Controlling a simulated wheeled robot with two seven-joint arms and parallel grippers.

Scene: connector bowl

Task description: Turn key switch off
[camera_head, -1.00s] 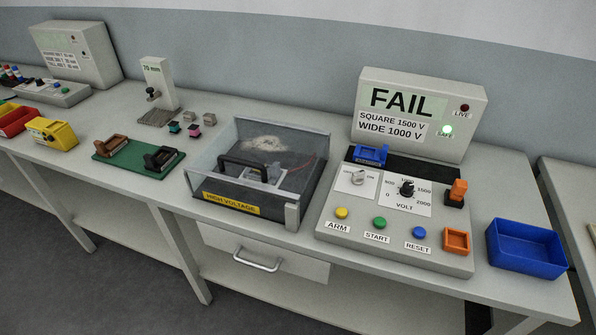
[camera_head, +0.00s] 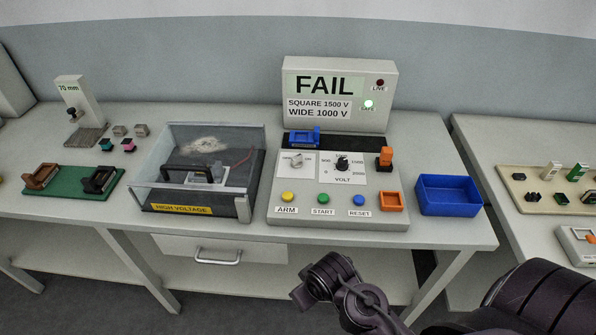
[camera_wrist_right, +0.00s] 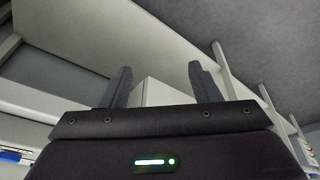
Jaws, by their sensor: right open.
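The key switch (camera_head: 297,160) is a small light knob on a white plate, on the left of the tester's control panel (camera_head: 330,215). Its labels are too small to read. The display (camera_head: 338,90) behind reads FAIL, with the green SAFE lamp (camera_head: 368,105) lit and the LIVE lamp (camera_head: 380,83) dark. My right arm shows low in the head view, in front of the bench and well short of the switch. In the right wrist view my right gripper (camera_wrist_right: 162,85) has its two fingers spread apart with nothing between them. My left gripper is not in view.
Left of the panel stands a clear-sided HIGH VOLTAGE box (camera_head: 195,175). A blue bin (camera_head: 447,195) stands at its right. An orange plug (camera_head: 385,157), a voltage dial (camera_head: 342,163) and push buttons share the panel. A drawer handle (camera_head: 217,257) sticks out below the bench.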

